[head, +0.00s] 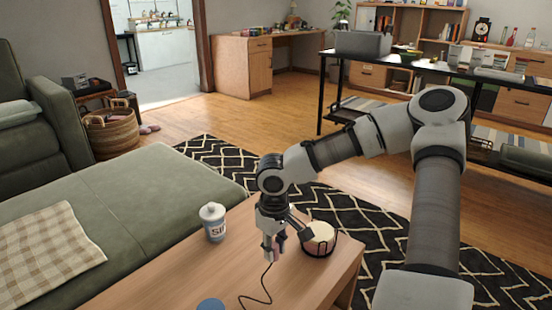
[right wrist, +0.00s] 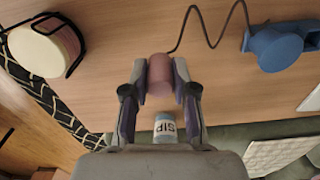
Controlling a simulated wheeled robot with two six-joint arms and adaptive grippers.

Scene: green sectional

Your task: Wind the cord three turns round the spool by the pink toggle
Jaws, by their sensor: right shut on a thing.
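The pink toggle (right wrist: 160,72) is a short cylinder between the two fingers of my right gripper (head: 274,252), which is shut on it just above the wooden table. In the head view it is mostly hidden by the fingers. The dark cord (head: 267,285) runs from the toggle in loose bends over the table to the blue spool (right wrist: 276,48). In the head view only the spool's round top (head: 210,304) shows, at the bottom edge. I see no turn of cord round the part of the spool in view. My left gripper is not in view.
A cream cylinder (head: 319,236) in a black wire holder stands close right of my right gripper. A white and grey bottle (head: 214,224) stands to its left. The green sofa (head: 150,195) borders the table (head: 175,272). The tabletop between bottle and spool is clear.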

